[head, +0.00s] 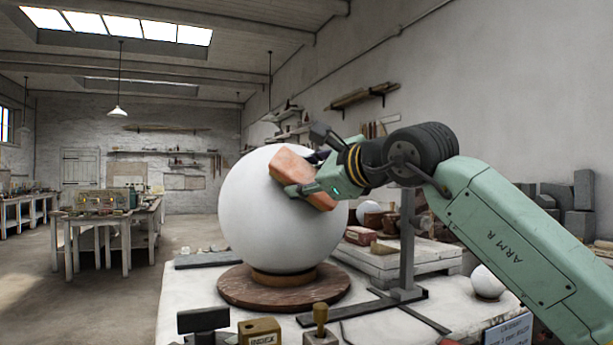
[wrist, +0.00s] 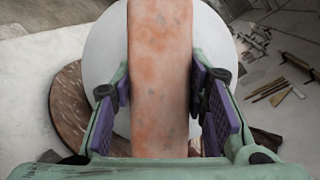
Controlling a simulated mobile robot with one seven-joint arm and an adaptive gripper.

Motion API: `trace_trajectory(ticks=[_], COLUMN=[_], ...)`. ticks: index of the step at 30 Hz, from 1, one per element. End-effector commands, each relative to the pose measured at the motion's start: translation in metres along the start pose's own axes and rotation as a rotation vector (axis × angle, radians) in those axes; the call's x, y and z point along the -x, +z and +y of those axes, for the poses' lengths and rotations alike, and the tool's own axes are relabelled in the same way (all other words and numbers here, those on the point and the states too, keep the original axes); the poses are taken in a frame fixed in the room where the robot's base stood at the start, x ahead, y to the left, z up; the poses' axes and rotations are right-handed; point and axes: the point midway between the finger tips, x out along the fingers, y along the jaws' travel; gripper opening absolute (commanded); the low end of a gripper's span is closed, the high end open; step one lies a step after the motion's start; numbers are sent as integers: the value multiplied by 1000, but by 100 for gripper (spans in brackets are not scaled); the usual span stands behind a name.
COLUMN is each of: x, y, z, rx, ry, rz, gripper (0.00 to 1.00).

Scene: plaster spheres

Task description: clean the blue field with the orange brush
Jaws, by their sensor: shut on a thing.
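My gripper (head: 307,174) is shut on an orange, worn, brick-shaped piece (head: 292,165), which I take for the orange brush; no bristles show. In the wrist view the orange brush (wrist: 161,60) lies between the two purple finger pads. A large white sphere (head: 268,225) stands behind it on a round brown turntable (head: 240,290). The brush is at the sphere's upper right side; I cannot tell whether it touches. The sphere also shows in the wrist view (wrist: 105,50). No blue field is visible on the sphere's parts that I see; the brush hides some of it.
A dark metal stand (head: 407,240) rises right of the sphere, near a pale platform (head: 400,262) with several objects. A small white sphere (head: 487,282) sits at the right. A yellowish block (head: 260,331) and a dark block (head: 203,320) stand at the table's front.

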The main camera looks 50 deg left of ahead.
Motion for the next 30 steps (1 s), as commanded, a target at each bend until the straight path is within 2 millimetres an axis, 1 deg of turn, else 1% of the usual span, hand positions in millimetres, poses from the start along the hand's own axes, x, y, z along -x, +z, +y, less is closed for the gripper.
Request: trace_trajectory(ticks=[4, 8, 22, 30], x=[-3, -2, 7, 6], y=[-1, -2, -20, -20], z=[0, 0, 0, 0], rx=[0, 0, -1, 0], ry=[-1, -1, 0, 0], rz=[-1, -1, -1, -2], gripper=[9, 9, 9, 9])
